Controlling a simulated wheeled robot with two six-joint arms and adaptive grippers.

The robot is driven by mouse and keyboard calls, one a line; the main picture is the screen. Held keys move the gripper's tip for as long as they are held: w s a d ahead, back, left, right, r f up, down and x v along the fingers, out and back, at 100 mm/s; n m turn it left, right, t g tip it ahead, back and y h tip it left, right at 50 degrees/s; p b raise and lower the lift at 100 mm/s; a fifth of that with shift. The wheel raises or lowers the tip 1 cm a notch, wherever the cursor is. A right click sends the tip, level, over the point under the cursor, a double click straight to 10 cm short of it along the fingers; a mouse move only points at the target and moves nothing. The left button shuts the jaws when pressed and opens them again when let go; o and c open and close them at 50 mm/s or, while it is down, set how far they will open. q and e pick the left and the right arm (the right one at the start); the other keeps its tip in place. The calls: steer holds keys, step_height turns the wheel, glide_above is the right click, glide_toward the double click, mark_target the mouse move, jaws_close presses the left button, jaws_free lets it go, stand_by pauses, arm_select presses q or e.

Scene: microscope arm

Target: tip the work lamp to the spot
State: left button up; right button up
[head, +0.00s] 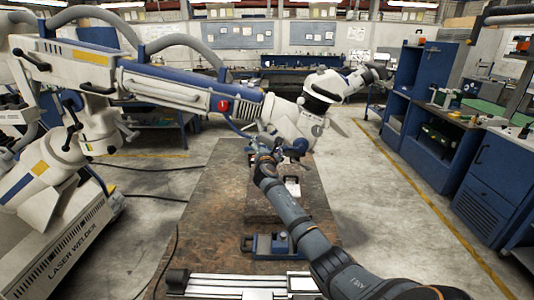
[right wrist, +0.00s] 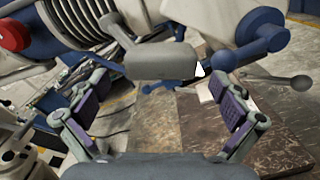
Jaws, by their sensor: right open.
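A white jointed arm (head: 180,90), whose base reads "LASER WELDER", carries a white head (head: 300,110) over a brown work table (head: 215,215). I cannot tell which part of the head is the work lamp. My right gripper (head: 270,150) is at the underside of this head. In the right wrist view my right gripper (right wrist: 160,80) is open, its purple-padded fingers spread apart. A grey rounded handle (right wrist: 160,60) hangs between and just beyond the fingertips; no contact shows. A small white patch (right wrist: 198,70) shows right of the handle. No clearly marked spot shows. My left gripper is out of view.
A blue knob (right wrist: 262,30) and a ball-ended lever (right wrist: 300,82) stick out right of the handle. A blue fixture (head: 268,243) sits on the near table. Blue cabinets (head: 440,130) stand at the right. The table's left part is clear.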

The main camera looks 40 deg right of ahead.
steer(key=v, duration=0.8)
